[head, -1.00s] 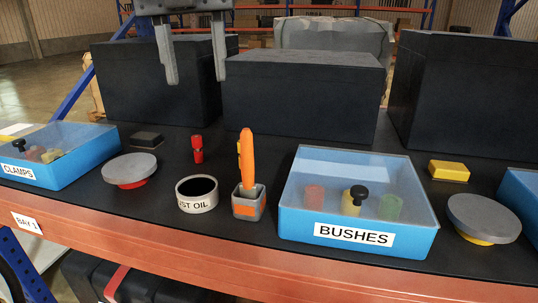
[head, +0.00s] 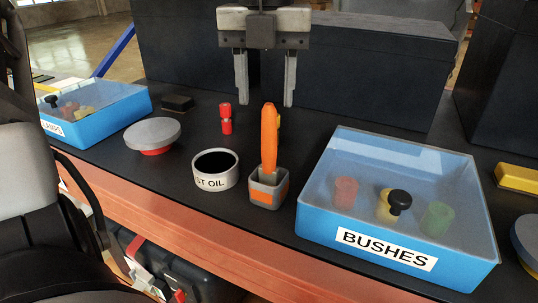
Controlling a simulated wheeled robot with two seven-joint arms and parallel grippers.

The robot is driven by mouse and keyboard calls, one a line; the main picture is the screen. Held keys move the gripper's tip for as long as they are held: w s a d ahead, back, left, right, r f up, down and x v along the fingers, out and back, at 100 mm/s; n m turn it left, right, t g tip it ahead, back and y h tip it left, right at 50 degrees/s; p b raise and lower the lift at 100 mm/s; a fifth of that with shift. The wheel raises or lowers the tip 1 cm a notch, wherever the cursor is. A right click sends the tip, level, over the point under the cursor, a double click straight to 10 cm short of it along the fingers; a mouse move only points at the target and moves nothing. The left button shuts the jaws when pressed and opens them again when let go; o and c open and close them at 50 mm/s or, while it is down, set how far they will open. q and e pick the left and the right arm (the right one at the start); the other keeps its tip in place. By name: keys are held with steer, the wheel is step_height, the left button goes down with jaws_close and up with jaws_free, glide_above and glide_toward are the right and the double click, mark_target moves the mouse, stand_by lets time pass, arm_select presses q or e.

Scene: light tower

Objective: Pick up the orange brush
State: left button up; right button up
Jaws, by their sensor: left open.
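The orange brush (head: 269,138) stands upright with its handle up in a small grey holder (head: 267,190) with an orange patch. My left gripper (head: 266,98) is open and empty, fingers pointing down. In the head view its fingertips show just above and to either side of the top of the brush handle; whether they are level with it in depth I cannot tell. The lower end of the brush is hidden inside the holder. My right gripper is not in view.
An oil tin (head: 215,183) stands close left of the holder. A lidded blue box labelled BUSHES (head: 320,222) is to the right. A red piece (head: 226,127) and a grey-topped disc (head: 152,134) sit left. Large dark boxes (head: 375,75) stand behind.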

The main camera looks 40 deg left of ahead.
mark_target(269, 104)
arm_select(q)
steer(key=shift+d+f+p, duration=0.15)
steer(key=shift+f, duration=1.2)
steer(key=shift+d+f+p, duration=0.1)
steer(key=shift+f+p, duration=0.05)
steer(key=shift+f, duration=1.2)
jaws_close()
